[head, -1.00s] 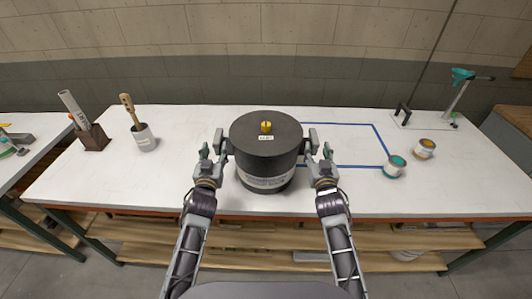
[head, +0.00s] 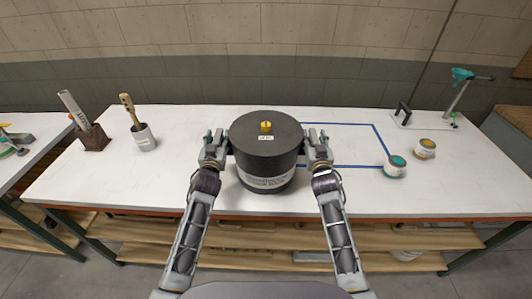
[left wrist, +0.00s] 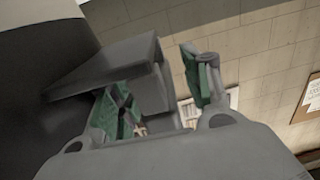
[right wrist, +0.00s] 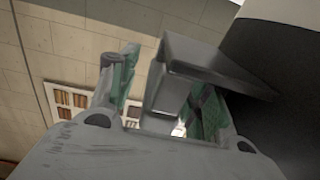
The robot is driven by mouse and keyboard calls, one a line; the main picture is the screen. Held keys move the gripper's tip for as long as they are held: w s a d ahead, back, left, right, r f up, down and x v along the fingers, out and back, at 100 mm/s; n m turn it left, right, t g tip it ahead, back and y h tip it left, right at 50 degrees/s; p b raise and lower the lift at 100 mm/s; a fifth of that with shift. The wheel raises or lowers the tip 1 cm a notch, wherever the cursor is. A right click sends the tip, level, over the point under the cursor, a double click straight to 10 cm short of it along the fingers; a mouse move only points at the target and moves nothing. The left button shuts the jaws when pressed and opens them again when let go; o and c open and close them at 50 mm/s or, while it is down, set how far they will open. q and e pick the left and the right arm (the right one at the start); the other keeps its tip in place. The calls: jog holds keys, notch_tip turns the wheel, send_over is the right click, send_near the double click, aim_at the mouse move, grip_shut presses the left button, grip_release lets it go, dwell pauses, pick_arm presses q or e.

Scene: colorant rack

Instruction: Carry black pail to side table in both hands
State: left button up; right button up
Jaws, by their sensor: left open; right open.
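The black pail (head: 266,142) stands upright on the white workbench, with a yellow cap (head: 266,127) on its lid and a pale label band low on its side. My left gripper (head: 215,138) is open at its left side. In the left wrist view, a dark grey bracket-like handle (left wrist: 110,62) of the pail lies between the open fingers. My right gripper (head: 316,138) is open at the right side. In the right wrist view, the matching handle (right wrist: 205,65) lies between its fingers. Contact is unclear. A white side table (head: 42,128) stands at the left.
Blue tape (head: 378,140) outlines a clear area right of the pail. A gap separates bench and side table.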

pick_arm(q)
jog(key=shift+w, duration=0.1)
pick_arm(e)
jog(key=shift+w, duration=0.1)
pick_arm(q)
grip_shut()
pick_arm(e)
grip_shut()
pick_arm(q)
jog(key=shift+r, duration=0.15)
pick_arm(e)
jog(key=shift+r, duration=0.15)
